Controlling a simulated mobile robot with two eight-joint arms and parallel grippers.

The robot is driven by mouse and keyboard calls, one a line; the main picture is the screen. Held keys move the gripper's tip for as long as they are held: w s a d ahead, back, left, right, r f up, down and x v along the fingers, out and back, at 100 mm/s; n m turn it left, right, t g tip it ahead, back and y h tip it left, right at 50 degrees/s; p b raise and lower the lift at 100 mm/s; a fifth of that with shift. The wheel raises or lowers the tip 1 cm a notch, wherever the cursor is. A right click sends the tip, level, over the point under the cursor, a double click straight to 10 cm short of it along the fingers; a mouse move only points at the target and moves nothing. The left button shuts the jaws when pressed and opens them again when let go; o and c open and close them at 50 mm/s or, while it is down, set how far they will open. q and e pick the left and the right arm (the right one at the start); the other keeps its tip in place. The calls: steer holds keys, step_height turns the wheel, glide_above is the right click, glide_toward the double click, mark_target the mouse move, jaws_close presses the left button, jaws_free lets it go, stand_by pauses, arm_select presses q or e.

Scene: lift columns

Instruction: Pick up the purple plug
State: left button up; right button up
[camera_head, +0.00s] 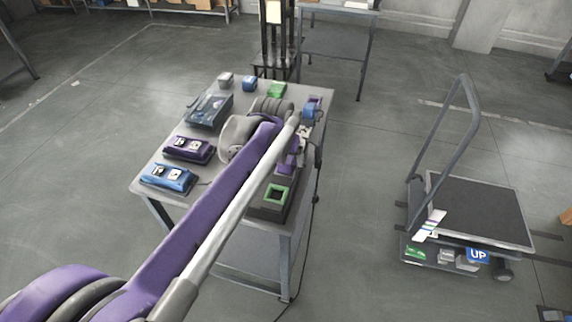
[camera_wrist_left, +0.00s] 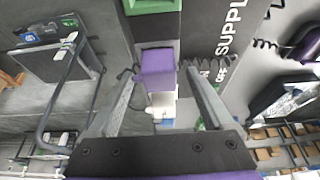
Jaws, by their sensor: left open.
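The purple plug (camera_wrist_left: 155,64) shows in the left wrist view as a purple block between the tips of my open left gripper (camera_wrist_left: 160,74), with a grey finger on either side. I cannot tell whether the fingers touch it. In the head view a purple block (camera_head: 289,161), apparently the plug, is at the right side of the table, beside my left arm. My arm and wrist hide most of the left gripper there. The dark supply box (camera_wrist_left: 213,30), with white lettering, is beside the plug. My right gripper is not in view.
A green square socket (camera_head: 276,194) is near the plug. Purple (camera_head: 188,149) and blue (camera_head: 168,178) units and a dark box (camera_head: 209,109) sit on the table's left side. A cable hangs off the right edge. A cart (camera_head: 480,208) stands apart on the right.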

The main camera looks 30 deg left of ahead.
mark_target(286, 158)
arm_select(q)
steer(key=shift+w+f, duration=0.25)
steer(key=shift+f, duration=0.35)
steer(key=c, duration=1.3)
step_height(286, 158, up, 10)
steer(key=shift+f+p, duration=0.15)
steer(key=shift+p, duration=0.55)
steer(key=shift+c, duration=0.2)
steer(key=shift+r+p, duration=0.6)
steer(key=shift+r, duration=0.35)
